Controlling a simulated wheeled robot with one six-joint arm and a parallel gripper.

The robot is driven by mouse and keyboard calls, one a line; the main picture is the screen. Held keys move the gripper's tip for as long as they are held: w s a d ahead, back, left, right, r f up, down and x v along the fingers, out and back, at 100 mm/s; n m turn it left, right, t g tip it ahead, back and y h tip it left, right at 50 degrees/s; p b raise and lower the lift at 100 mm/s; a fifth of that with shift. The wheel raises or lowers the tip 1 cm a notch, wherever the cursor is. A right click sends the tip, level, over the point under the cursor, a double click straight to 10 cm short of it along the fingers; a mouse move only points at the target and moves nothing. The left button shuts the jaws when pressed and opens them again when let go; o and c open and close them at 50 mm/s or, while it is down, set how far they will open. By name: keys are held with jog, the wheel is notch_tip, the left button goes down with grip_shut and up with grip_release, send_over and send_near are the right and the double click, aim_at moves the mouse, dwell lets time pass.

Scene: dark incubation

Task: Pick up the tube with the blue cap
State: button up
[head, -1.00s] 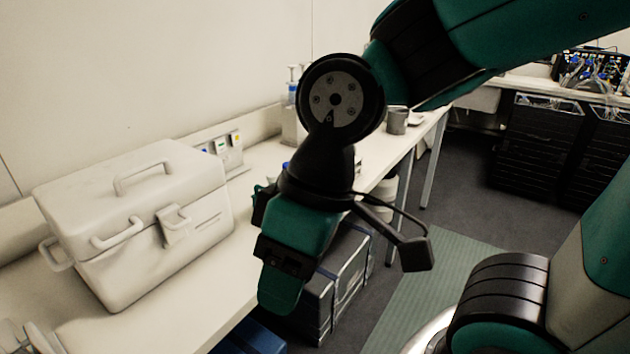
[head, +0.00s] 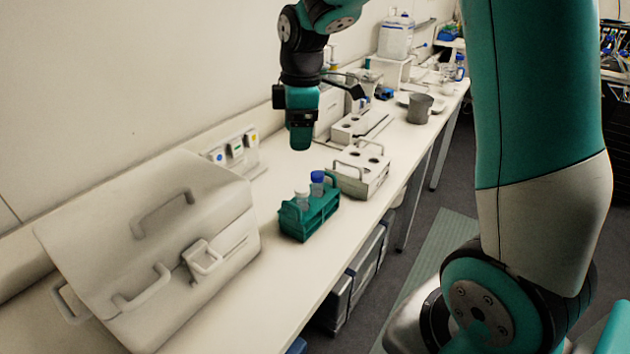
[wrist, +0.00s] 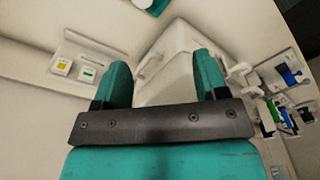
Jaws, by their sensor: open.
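The tube with the blue cap (head: 317,178) stands upright in a small teal rack (head: 312,222) on the bench in the head view. A tube with a white cap (head: 301,196) stands beside it, to its left. My gripper (head: 300,146) hangs above the bench, above and a little left of the rack in the picture, apart from both tubes. In the wrist view my gripper (wrist: 163,85) shows two teal fingers spread wide with nothing between them. I cannot make out the blue-capped tube for certain in the wrist view.
A large white case (head: 150,250) stands left of the rack. A white tube holder with a handle (head: 360,170) stands close to its right. A grey mug (head: 419,108) is farther along the bench. Bare bench lies in front of the rack.

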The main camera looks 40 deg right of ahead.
jog(key=n+p, duration=0.1)
jog(key=n, duration=0.1)
send_near(318, 174)
jog(key=shift+g+h, duration=0.3)
jog(key=shift+h, duration=0.1)
jog(key=f+p, duration=0.1)
jog(key=f, duration=0.1)
jog(key=f+p, duration=0.1)
jog(key=f, duration=0.1)
jog(key=f+p, duration=0.1)
jog(key=f, duration=0.1)
jog(key=shift+w+a+f+p, duration=0.1)
jog(key=shift+w+a+p, duration=0.15)
jog(key=shift+a+p, duration=0.05)
jog(key=shift+f+p, duration=1.55)
jog(key=shift+f, duration=1.55)
jog(key=c, duration=1.1)
jog(key=shift+r, duration=0.1)
